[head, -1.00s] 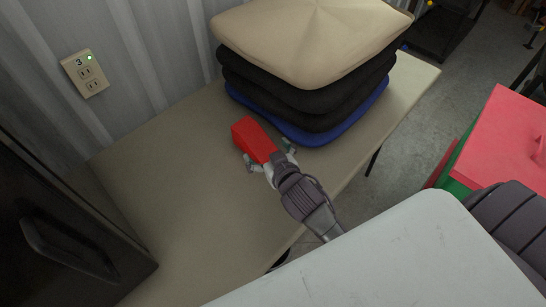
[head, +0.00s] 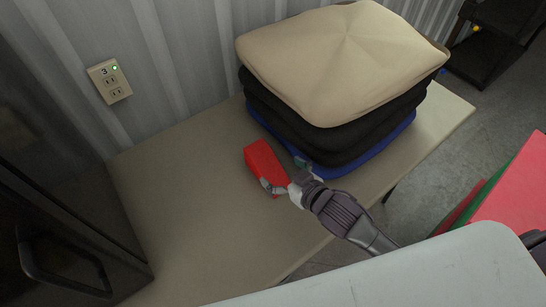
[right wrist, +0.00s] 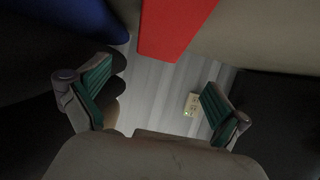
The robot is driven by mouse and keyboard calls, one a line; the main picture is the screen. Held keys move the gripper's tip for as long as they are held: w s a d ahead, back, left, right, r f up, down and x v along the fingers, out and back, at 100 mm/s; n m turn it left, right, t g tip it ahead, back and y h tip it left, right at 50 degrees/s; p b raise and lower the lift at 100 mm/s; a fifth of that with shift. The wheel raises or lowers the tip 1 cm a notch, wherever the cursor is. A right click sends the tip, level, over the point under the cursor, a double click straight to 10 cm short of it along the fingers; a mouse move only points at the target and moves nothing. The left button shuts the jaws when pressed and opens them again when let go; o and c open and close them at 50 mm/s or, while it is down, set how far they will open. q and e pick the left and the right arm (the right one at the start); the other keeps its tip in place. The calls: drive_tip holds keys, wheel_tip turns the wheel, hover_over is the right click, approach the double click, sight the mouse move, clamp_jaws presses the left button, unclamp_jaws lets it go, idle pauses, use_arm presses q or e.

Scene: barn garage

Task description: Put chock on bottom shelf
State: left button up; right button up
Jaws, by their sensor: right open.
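The chock is a red block (head: 262,163) lying on the beige table, left of the cushion stack. My right gripper (head: 286,175) is open around the near end of the chock, low over the table. In the right wrist view the chock (right wrist: 172,28) shows at the top, between the two spread green-padded fingers (right wrist: 153,97) and apart from both. My left gripper is not in view. A dark shelf unit (head: 487,50) stands at the far upper right; I cannot tell whether it is the task's shelf.
A stack of tan, black and blue cushions (head: 340,60) stands close behind my right gripper. The beige table (head: 190,215) is clear at its left and front. A black cabinet (head: 65,255) is at the left, a wall outlet (head: 110,80) above. A red and green object (head: 510,190) is at the right.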

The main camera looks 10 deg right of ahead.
sight(259, 155)
drive_tip(key=x, duration=0.6)
drive_tip(key=shift+a, duration=0.3)
drive_tip(key=shift+w+a+f, duration=0.1)
drive_tip(key=shift+w+f, duration=0.1)
drive_tip(key=shift+w, duration=0.2)
drive_tip(key=x, duration=0.4)
drive_tip(key=shift+w+d+f, duration=0.1)
drive_tip(key=shift+d+f, duration=0.2)
drive_tip(key=shift+f, duration=0.15)
drive_tip(key=shift+w+a+f, duration=0.1)
drive_tip(key=shift+w+f, duration=0.05)
drive_tip(key=shift+w, duration=0.05)
drive_tip(key=c, duration=1.6)
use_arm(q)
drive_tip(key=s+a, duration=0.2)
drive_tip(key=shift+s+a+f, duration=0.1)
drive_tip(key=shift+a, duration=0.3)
use_arm(e)
drive_tip(key=shift+r, duration=0.2)
drive_tip(key=shift+c, duration=0.7)
